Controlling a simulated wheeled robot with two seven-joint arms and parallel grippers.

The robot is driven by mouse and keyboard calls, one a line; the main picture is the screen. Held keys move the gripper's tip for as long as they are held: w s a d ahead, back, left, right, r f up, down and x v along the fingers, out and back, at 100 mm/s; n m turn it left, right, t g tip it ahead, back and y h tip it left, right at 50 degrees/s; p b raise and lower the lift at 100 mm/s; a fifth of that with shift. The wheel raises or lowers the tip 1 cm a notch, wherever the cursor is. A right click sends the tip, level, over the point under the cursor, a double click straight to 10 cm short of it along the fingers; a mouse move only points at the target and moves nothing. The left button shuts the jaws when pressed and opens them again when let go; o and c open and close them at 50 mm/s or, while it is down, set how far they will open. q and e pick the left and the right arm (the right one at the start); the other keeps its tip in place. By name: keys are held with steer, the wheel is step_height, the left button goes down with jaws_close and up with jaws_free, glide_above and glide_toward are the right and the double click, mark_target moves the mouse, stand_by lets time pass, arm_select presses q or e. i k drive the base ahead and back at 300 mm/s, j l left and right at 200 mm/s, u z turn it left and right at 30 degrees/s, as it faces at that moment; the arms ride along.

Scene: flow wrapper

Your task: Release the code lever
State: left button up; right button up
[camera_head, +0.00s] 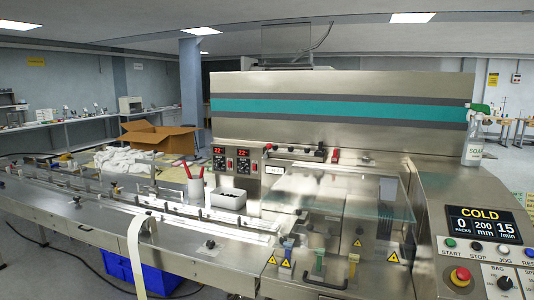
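The flow wrapper (340,88) fills the middle and right of the head view. A bar with black knobs (300,151) and a red-tipped part (335,156) runs along its face below the teal stripe. Neither of my grippers is in view.
A long infeed conveyor (90,205) extends left. A white bin (228,198) and a cup with red-handled tools (195,187) stand on the machine. A clear cover (350,195) spans the middle.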

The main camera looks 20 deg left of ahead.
mark_target(266, 155)
steer(key=i+j, duration=0.2)
steer(key=j, duration=0.2)
steer(key=i+j, duration=0.2)
steer(key=j, duration=0.15)
steer(key=i+j, duration=0.2)
steer(key=j, duration=0.2)
steer(key=i+j, duration=0.2)
steer(key=j, duration=0.2)
steer(key=i+j, duration=0.2)
steer(key=j, duration=0.15)
steer(key=i+j, duration=0.2)
steer(key=j, duration=0.2)
